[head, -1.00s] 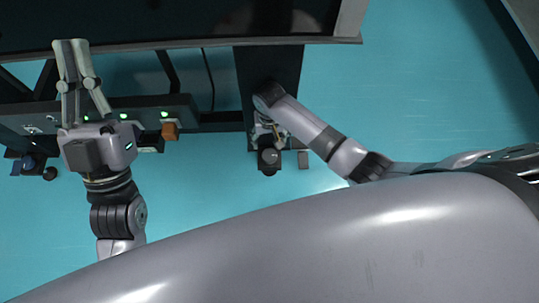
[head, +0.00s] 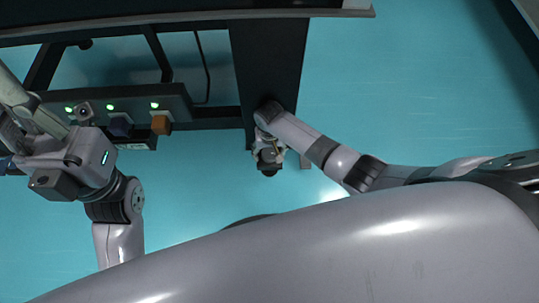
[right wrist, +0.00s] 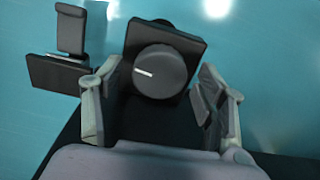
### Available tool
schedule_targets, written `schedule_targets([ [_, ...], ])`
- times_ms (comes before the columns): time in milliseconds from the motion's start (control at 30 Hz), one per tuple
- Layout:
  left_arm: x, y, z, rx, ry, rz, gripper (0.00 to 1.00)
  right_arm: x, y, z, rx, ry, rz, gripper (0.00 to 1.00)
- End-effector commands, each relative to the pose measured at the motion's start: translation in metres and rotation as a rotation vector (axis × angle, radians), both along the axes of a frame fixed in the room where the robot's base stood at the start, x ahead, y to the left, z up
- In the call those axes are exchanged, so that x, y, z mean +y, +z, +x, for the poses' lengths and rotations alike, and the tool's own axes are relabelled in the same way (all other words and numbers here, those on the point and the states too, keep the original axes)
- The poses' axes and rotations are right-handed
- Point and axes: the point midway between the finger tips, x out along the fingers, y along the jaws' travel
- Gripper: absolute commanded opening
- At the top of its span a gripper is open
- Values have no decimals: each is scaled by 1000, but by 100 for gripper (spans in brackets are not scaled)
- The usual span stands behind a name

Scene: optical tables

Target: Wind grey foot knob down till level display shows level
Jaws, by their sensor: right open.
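A round dark grey knob (right wrist: 158,72) with a white index line sits on a dark square block in the right wrist view. My right gripper (right wrist: 165,105) is open, with one finger on each side of the knob; I cannot tell whether either finger touches it. In the head view, my right gripper (head: 268,140) points down at the foot of the dark table leg, with the knob (head: 269,157) just below it. My left gripper (head: 18,112) is at the left edge, away from the knob, and its finger opening is unclear. I cannot make out a level display reading.
A small dark plate with an upright piece (right wrist: 72,30) stands left of the knob. The teal floor (head: 400,90) is clear on the right.

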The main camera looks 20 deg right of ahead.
Motion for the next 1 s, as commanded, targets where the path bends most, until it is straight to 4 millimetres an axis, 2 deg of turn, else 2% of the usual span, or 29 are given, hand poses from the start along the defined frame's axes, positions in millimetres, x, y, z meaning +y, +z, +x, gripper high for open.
schedule_targets([
  [100, 0, 1, 1, -16, 1, 1, 0, 0, -8, 0, 0, 1, 0, 66],
  [433, -1, 3, 1, -19, 1, 3, 0, 0, -9, 0, 0, 0, 0, 66],
  [1000, -1, 4, 1, -20, 1, 2, 0, 0, -9, 0, 0, 0, -1, 28],
])
